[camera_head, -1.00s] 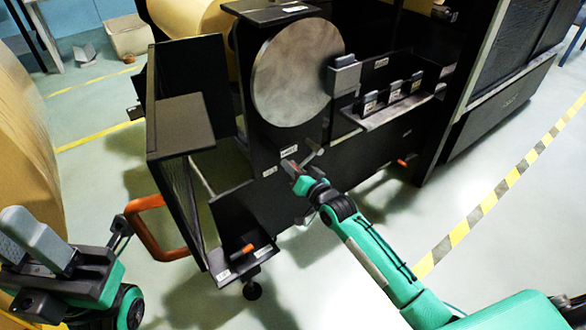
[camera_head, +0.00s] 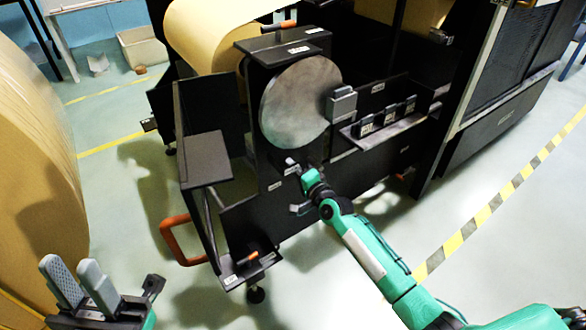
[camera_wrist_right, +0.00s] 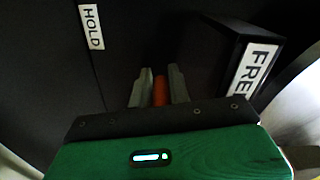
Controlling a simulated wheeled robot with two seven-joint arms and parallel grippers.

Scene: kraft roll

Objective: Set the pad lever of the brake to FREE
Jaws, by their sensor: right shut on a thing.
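The pad lever (camera_wrist_right: 160,90) is a small orange-red handle in the right wrist view, between the two grey fingers of my right gripper (camera_wrist_right: 160,75). These fingers are shut on it. A white HOLD label (camera_wrist_right: 91,27) lies to its left and a FREE label (camera_wrist_right: 256,72), partly cut off, to its right on a raised black block. The lever stands between the labels, at neither one. In the head view my right gripper (camera_head: 294,166) is at the black brake below the grey disc (camera_head: 298,102) and hides the lever. My left gripper (camera_head: 82,285) is open and empty, far from the brake.
A black bracket (camera_head: 375,128) with several small labelled blocks is right of the disc. An orange loop handle (camera_head: 180,242) and a small orange-handled lever (camera_head: 248,259) are at lower left. Floor at right is free.

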